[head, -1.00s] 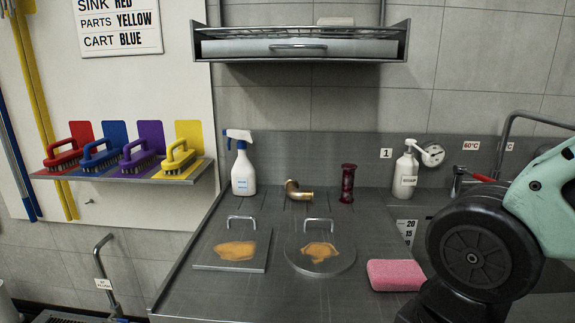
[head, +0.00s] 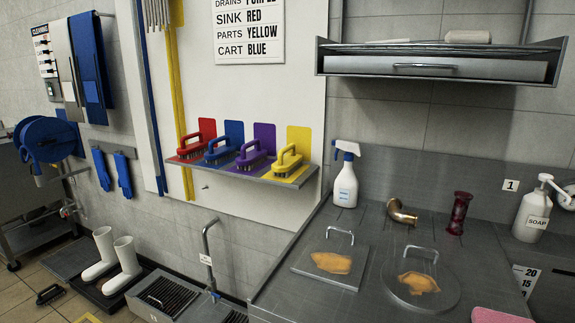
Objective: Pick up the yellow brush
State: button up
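The yellow brush (head: 286,161) has a loop handle and dark bristles. It sits at the right end of a grey wall shelf (head: 246,178), in front of a yellow backing panel. A purple brush (head: 256,155), a blue brush (head: 223,152) and a red brush (head: 196,146) stand in a row to its left. My gripper is not in view, and no part of my arm shows now.
A spray bottle (head: 345,176) stands on the steel counter (head: 290,297) just right of the shelf. Two lidded plates with orange stains, a brass elbow and a soap bottle (head: 533,212) are also there. A gooseneck tap (head: 208,245) rises below the shelf. A steel cabinet (head: 440,68) hangs upper right.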

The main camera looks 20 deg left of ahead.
aim_at(285, 167)
jog(key=j, duration=0.7)
jog(key=i+j, duration=0.1)
jog(key=j, duration=0.3)
jog(key=j+u, duration=0.1)
jog(key=j, duration=0.35)
jog(key=i+j, duration=0.15)
jog(key=j, duration=0.25)
jog(key=i+j, duration=0.1)
jog(key=j, duration=0.3)
jog(key=j+u, duration=0.1)
jog(key=j, duration=0.35)
jog(key=i+j, duration=0.2)
jog(key=j, duration=0.2)
jog(key=k+u, duration=0.05)
